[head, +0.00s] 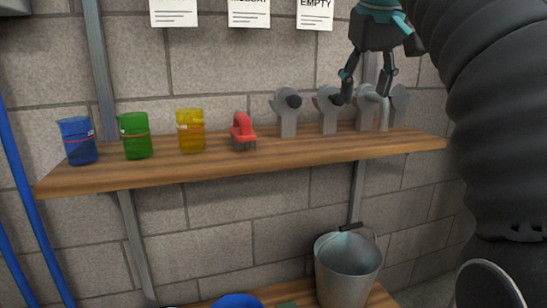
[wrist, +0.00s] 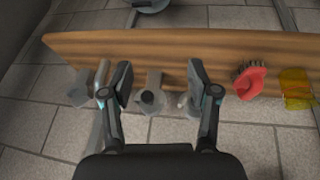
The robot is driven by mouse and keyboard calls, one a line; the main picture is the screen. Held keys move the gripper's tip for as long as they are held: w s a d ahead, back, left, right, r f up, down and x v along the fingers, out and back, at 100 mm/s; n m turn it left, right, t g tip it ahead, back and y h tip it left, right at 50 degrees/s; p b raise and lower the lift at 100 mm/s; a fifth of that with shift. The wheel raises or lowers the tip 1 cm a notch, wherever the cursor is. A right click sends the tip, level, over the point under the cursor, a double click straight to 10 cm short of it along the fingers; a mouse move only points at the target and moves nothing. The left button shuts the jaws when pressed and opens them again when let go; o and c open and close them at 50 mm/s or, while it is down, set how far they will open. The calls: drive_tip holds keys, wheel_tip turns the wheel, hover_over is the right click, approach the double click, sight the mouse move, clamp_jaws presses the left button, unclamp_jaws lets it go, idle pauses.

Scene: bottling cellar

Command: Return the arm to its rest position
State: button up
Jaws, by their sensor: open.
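My gripper (head: 368,88) is open and empty. In the head view it hangs at the upper right, in front of or above the grey taps at the right end of the wooden shelf (head: 250,166). In the wrist view its two fingers (wrist: 161,92) point at the shelf (wrist: 170,58), with a grey fitting (wrist: 151,98) showing between them. I cannot tell whether a finger touches a fitting. My dark ribbed arm (head: 500,110) fills the right side of the head view.
On the shelf stand a blue cup (head: 78,141), a green cup (head: 135,136), a yellow cup (head: 191,131), a red-handled brush (head: 242,132) and several grey fittings (head: 287,114). A metal bucket (head: 346,272) stands below. Paper notes (head: 249,12) hang on the wall. The space above the cups is clear.

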drive_tip(key=s+f+m, duration=0.1)
drive_tip(key=s+f, duration=0.5)
drive_tip(key=f, duration=0.6)
drive_tip(key=s+f+m, duration=0.1)
drive_tip(key=s+f, duration=0.5)
drive_tip(key=f, duration=0.7)
drive_tip(key=s+f+m, duration=0.1)
drive_tip(key=s+f, duration=0.6)
drive_tip(key=f, duration=0.5)
drive_tip(key=shift+d+f+t+y, duration=0.15)
drive_tip(key=shift+f+t+y, duration=0.15)
drive_tip(key=shift+t, duration=0.1)
